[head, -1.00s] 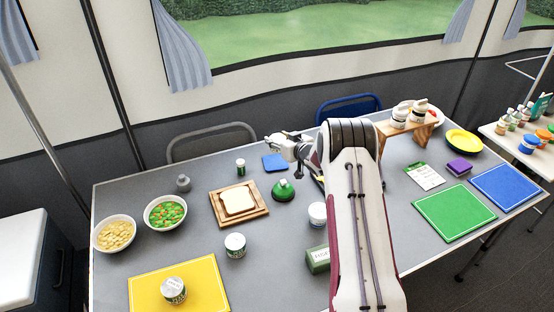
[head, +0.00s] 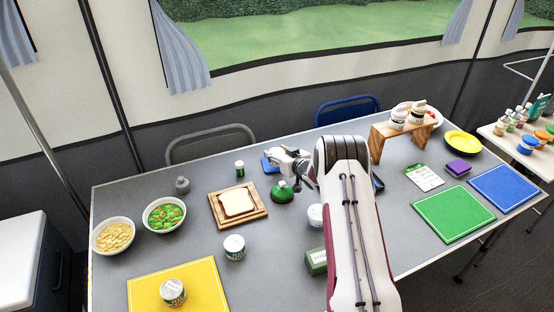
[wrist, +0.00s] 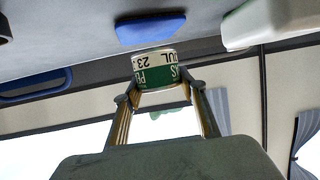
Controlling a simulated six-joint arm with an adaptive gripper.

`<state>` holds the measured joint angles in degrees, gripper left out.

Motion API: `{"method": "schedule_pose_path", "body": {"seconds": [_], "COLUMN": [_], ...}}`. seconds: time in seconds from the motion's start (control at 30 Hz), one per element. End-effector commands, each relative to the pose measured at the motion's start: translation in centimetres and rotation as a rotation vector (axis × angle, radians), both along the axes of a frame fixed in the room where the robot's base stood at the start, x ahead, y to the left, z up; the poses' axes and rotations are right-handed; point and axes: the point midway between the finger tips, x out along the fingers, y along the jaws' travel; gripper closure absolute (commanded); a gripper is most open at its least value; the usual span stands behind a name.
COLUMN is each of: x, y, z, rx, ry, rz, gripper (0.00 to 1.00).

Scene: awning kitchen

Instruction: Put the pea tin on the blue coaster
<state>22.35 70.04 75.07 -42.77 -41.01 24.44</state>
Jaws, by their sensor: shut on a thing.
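My gripper (wrist: 160,103) is shut on the pea tin (wrist: 154,73), a short white tin with a green band and printed lettering, upside down in the wrist view. The blue coaster (wrist: 151,29) shows just beyond the tin in that view; whether they touch I cannot tell. In the head view the blue coaster (head: 267,164) lies at the back of the table, partly covered by my white wrist.
A small green jar (head: 240,169) stands left of the coaster. A bread board (head: 259,213), another tin (head: 234,248) and a wooden stand (head: 377,143) are nearby.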

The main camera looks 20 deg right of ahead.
Motion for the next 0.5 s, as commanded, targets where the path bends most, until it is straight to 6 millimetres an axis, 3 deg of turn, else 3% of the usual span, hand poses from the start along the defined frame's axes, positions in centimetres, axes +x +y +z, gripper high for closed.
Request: {"method": "schedule_pose_path", "body": {"seconds": [0.3,0.5], "x": [0.0,0.0], "y": [0.0,0.0], "z": [-2.7,-2.9], "rx": [0.0,-0.001], "ry": [-0.001,-0.002], "rz": [0.0,0.0], "gripper": [0.84,0.84]}}
